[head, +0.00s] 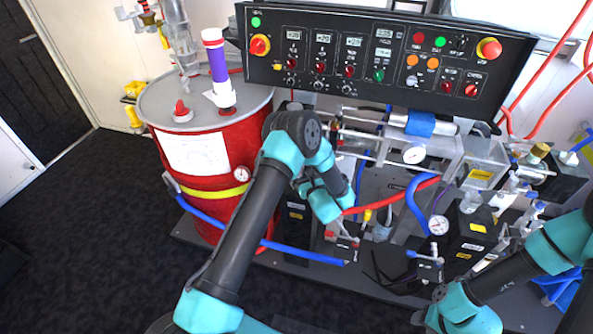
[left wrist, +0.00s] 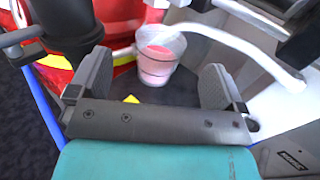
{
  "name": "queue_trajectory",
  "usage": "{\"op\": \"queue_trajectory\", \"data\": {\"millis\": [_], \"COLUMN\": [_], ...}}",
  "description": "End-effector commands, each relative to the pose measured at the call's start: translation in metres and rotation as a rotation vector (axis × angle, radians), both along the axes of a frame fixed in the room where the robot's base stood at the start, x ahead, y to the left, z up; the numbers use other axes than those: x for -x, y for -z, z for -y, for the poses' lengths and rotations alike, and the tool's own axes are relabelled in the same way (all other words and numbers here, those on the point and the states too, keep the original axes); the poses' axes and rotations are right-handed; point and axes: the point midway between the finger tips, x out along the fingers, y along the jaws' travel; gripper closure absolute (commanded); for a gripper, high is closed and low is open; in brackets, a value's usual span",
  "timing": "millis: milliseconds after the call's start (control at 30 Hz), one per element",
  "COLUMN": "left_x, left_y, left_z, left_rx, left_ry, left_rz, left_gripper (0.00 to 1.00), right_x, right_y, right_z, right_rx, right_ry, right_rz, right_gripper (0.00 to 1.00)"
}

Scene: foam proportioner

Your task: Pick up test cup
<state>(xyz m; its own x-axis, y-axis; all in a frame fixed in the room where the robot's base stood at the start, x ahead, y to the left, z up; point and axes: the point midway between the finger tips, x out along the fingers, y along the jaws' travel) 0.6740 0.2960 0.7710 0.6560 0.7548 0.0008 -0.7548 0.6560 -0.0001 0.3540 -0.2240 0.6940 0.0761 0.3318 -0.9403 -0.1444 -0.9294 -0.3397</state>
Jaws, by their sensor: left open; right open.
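The test cup, a clear tapered cup (left wrist: 158,58) with pink contents, shows in the left wrist view beyond my left gripper (left wrist: 157,80). The left gripper is open, with one finger on each side of the cup's line, and the cup appears clear of both fingers. A pale spout or tube end reaches the cup's left side near its rim. My right gripper (head: 428,305) is low at the right of the head view, open and empty, away from the cup.
The red drum (head: 205,185) stands at the left, close behind the cup. A white hose (left wrist: 245,45) arches right of the cup. A black control panel (head: 380,60), pipes, gauges and a blue hose (head: 300,252) crowd the area. Dark floor is clear at lower left.

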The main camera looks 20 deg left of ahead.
Motion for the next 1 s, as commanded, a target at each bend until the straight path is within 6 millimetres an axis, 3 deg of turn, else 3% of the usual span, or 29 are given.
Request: {"op": "queue_trajectory", "data": {"millis": [200,600,1000], "left_x": [-0.013,-0.016,-0.048], "left_y": [0.000,0.001,0.003], "left_z": [-0.015,-0.018,-0.051], "left_rx": [-0.001,0.001,0.000], "left_ry": [0.000,-0.001,-0.001], "left_rz": [-0.001,-0.001,0.000], "left_gripper": [0.04,0.04,0.04], "right_x": [0.000,0.000,0.000], "right_y": [0.000,0.000,0.000], "right_z": [0.000,0.000,0.000], "right_rx": [0.000,0.000,0.000], "right_ry": [0.000,0.000,0.000], "right_rz": [0.000,0.000,0.000], "right_gripper": [0.51,0.51,0.51]}}
